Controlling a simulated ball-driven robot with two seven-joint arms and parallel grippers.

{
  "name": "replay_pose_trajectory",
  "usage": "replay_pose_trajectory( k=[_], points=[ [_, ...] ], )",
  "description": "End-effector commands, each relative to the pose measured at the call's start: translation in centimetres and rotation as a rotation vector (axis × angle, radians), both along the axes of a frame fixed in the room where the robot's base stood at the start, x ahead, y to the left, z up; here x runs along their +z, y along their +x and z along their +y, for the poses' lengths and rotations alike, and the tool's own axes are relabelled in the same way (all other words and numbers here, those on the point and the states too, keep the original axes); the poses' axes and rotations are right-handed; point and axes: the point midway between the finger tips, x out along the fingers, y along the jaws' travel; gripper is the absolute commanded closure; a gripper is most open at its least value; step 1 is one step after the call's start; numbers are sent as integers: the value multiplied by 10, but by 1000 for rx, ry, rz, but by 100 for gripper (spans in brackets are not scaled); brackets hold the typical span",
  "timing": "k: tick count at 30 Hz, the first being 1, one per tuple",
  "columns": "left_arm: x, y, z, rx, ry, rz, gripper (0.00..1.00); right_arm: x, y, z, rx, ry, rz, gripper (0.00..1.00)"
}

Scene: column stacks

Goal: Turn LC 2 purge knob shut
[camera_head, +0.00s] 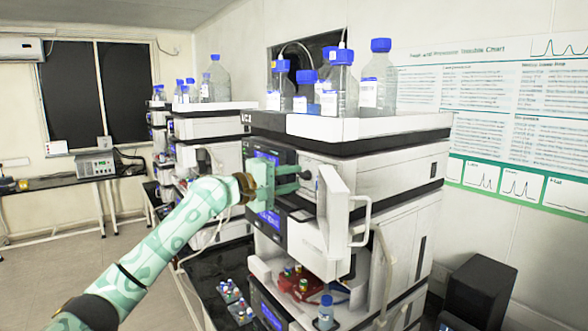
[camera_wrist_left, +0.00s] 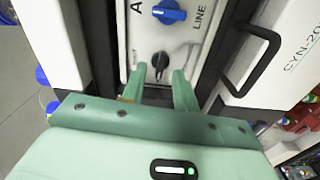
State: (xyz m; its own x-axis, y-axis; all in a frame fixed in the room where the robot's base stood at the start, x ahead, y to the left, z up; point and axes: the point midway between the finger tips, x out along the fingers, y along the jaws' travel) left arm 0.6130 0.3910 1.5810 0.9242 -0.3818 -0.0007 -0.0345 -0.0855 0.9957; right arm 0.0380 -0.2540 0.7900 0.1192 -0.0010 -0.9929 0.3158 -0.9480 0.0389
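The black knob (camera_wrist_left: 160,60) sits on a white panel in the left wrist view, below a blue knob (camera_wrist_left: 169,13) marked A and LINE. I take the black one for the purge knob; its own label is not readable. My left gripper (camera_wrist_left: 160,72) is open, with one green finger at each side just short of the black knob; contact cannot be told. In the head view my left gripper (camera_head: 298,178) points at the front of the near instrument stack (camera_head: 330,148), with a dark knob (camera_head: 307,175) just past its fingertips. My right gripper is not in view.
Bottles with blue caps (camera_head: 341,85) stand on top. Vial racks (camera_head: 236,300) lie below. A second stack (camera_head: 210,130) is behind left.

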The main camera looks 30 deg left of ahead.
Motion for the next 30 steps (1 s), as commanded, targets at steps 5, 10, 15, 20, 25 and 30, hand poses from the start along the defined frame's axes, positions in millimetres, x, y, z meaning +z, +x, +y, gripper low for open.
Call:
replay_pose_trajectory(
  k=[5, 10, 15, 20, 25, 30],
  points=[
    [0, 11, -5, -2, 0, 1, 70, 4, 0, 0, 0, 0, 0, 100],
    [-1, 12, -5, -1, 2, 2, 70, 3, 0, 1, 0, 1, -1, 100],
    [-1, 11, -5, -1, 1, 1, 92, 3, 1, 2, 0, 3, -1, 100],
    [-1, 11, -5, -1, 1, 1, 100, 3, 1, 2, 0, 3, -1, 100],
    [-1, 11, -5, -1, 10, -2, 100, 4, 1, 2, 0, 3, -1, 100],
    [-1, 11, -5, -1, 55, -21, 100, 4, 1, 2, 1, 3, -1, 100]
  ],
)
